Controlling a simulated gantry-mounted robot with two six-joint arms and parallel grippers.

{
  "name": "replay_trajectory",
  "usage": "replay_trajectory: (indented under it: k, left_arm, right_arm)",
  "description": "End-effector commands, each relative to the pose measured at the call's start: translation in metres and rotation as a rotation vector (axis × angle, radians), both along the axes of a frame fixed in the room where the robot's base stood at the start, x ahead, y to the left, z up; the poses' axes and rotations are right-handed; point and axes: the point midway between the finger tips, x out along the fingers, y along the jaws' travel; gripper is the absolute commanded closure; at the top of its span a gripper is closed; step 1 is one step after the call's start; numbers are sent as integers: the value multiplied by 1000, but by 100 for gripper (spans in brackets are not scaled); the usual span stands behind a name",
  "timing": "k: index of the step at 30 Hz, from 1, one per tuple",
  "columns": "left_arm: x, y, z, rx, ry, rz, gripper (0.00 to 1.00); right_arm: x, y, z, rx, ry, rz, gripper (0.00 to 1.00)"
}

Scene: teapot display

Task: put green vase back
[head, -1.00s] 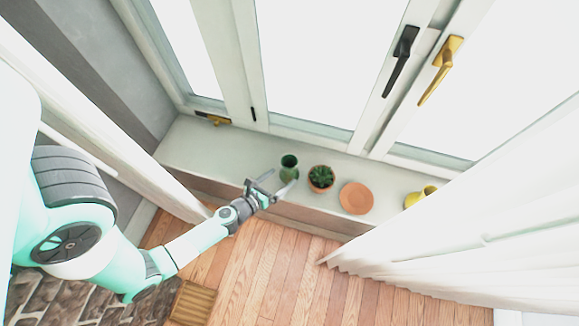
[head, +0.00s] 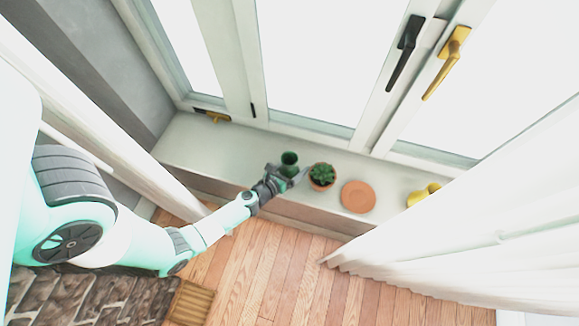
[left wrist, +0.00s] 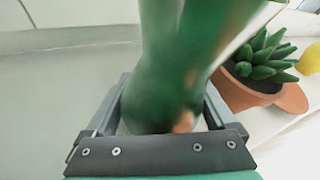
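The green vase (head: 289,159) stands on the windowsill (head: 205,150), left of a potted succulent. My left gripper (head: 284,175) reaches in from the front, with a finger on either side of the vase. In the left wrist view the green vase (left wrist: 185,60) fills the middle between the two fingers of the left gripper (left wrist: 166,90). The fingers look spread, with a narrow gap at the left; contact on the right side is unclear. The vase's lower part is partly hidden by the gripper in the head view. My right gripper is not in view.
The succulent pot (head: 321,183) stands close to the right finger; it shows in the left wrist view (left wrist: 240,92) too. A terracotta saucer (head: 358,197) and a yellow object (head: 420,196) lie further right. The sill's left part is bare. Curtains (head: 450,240) and window panes border it.

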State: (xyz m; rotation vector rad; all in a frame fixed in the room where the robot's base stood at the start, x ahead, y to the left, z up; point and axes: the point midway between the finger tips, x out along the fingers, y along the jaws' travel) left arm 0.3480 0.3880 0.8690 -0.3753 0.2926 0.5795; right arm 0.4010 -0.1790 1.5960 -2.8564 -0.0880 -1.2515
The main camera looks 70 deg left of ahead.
Motion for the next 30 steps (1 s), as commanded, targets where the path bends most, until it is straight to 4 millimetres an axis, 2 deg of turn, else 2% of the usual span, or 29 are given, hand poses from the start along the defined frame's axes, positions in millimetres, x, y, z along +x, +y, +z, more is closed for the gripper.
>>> replay_trajectory:
  k: [1, 2, 14, 23, 30]
  left_arm:
    - [0, 0, 0, 0, 0, 0, 22]
    - [0, 0, 0, 0, 0, 0, 27]
    - [0, 0, 1, 2, -1, -1, 99]
    - [0, 0, 7, 0, -1, -1, 100]
    - [0, 0, 38, 2, -1, -1, 100]
  right_arm:
    - [0, 0, 0, 0, 0, 0, 50]
    - [0, 0, 0, 0, 0, 0, 50]
    - [0, 0, 0, 0, 0, 0, 50]
    - [0, 0, 6, 0, 0, 0, 50]
    - [0, 0, 37, 0, 0, 0, 50]
